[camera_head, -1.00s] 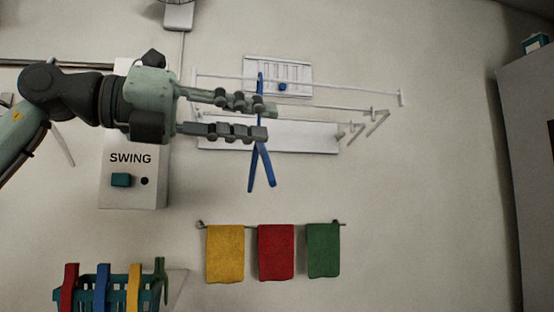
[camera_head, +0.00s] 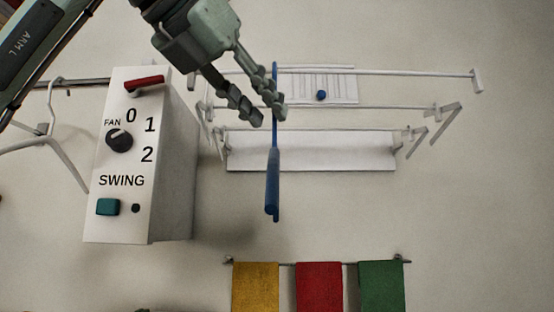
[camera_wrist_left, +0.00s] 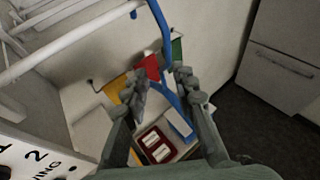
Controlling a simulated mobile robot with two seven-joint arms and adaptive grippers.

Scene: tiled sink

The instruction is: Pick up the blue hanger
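The blue hanger (camera_head: 272,185) hangs from the white wall rack, seen nearly edge-on in the head view. In the left wrist view the blue hanger (camera_wrist_left: 160,28) comes down from the top and runs on between and beyond my fingers. My left gripper (camera_head: 268,117) is at the hanger's upper part, one finger overlapping it in the head view. In the left wrist view my left gripper (camera_wrist_left: 160,78) has its fingers apart. I cannot tell whether a finger touches the hanger. My right gripper is not in view.
The white rack (camera_head: 350,107) has bars and a panel around the hanger. A white fan control box (camera_head: 140,200) stands to the left, with a white hanger (camera_head: 62,150) beyond it. Yellow (camera_head: 256,287), red (camera_head: 319,287) and green (camera_head: 382,287) towels hang below.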

